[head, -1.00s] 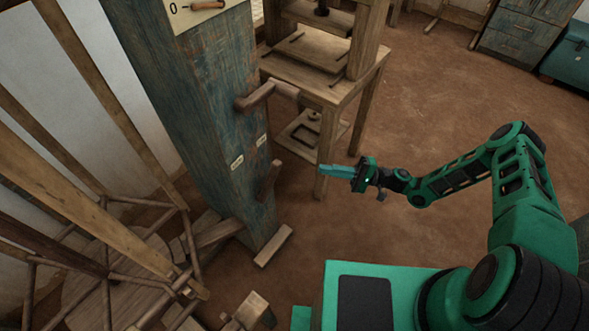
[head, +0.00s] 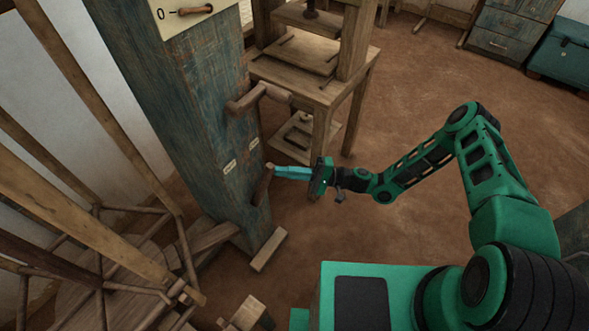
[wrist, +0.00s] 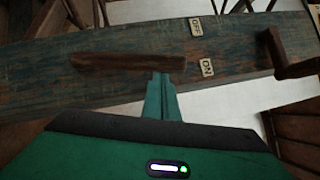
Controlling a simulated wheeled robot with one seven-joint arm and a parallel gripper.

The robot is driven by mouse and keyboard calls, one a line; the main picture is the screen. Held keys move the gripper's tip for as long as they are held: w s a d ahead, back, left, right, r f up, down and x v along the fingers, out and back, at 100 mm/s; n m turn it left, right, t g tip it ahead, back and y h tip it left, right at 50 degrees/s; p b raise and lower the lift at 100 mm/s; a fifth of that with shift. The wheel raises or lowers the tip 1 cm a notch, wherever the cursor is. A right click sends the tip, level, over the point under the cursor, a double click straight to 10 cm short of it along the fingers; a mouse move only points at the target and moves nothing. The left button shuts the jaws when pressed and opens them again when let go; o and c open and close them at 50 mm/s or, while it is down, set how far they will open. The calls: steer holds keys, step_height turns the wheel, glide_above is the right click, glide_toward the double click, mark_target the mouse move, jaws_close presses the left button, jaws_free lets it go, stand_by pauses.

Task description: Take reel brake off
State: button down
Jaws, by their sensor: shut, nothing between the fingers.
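The reel brake is most likely the brown wooden lever (head: 262,186) on the side of the blue-green post (head: 190,110). In the wrist view the lever (wrist: 125,62) lies along the post, its free end pointing at the ON plate (wrist: 206,68). The OFF plate (wrist: 196,26) sits above ON in that view. My gripper (head: 276,171) is shut and empty, its fingertips right beside the lever's free end. In the wrist view the fingertips (wrist: 161,76) are at the lever's lower edge; I cannot tell whether they touch.
A wooden crank handle (head: 258,97) sticks out of the post above the lever. A wooden stand with a press (head: 310,80) is behind the post. A spoked wooden reel (head: 100,250) fills the left. The brown floor (head: 420,70) to the right is open.

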steer(key=shift+s+a, duration=0.15)
steer(key=shift+s, duration=0.05)
